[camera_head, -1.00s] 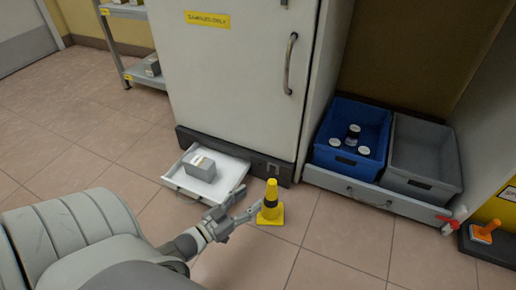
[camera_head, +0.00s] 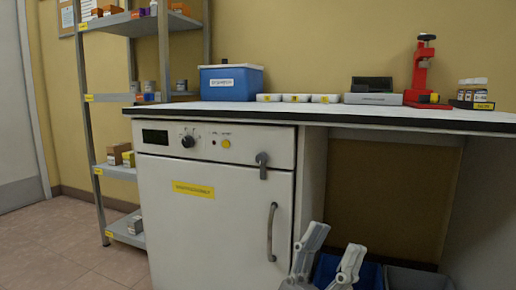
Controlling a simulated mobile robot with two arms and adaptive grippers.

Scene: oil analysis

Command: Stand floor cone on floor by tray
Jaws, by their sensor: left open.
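My left gripper (camera_head: 330,258) shows at the bottom of the head view, in front of the cabinet's right side and the blue bin. Its two grey fingers point up and stand apart, with nothing between them. The yellow floor cone and the tray on the floor are out of view now, below the picture's lower edge. My right gripper is not in view.
A white cabinet (camera_head: 215,225) with a handle stands under a worktop (camera_head: 320,110). A blue bin (camera_head: 362,272) and a grey bin (camera_head: 415,279) sit low at the right. A shelf rack (camera_head: 92,150) stands at the left; floor beside it is clear.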

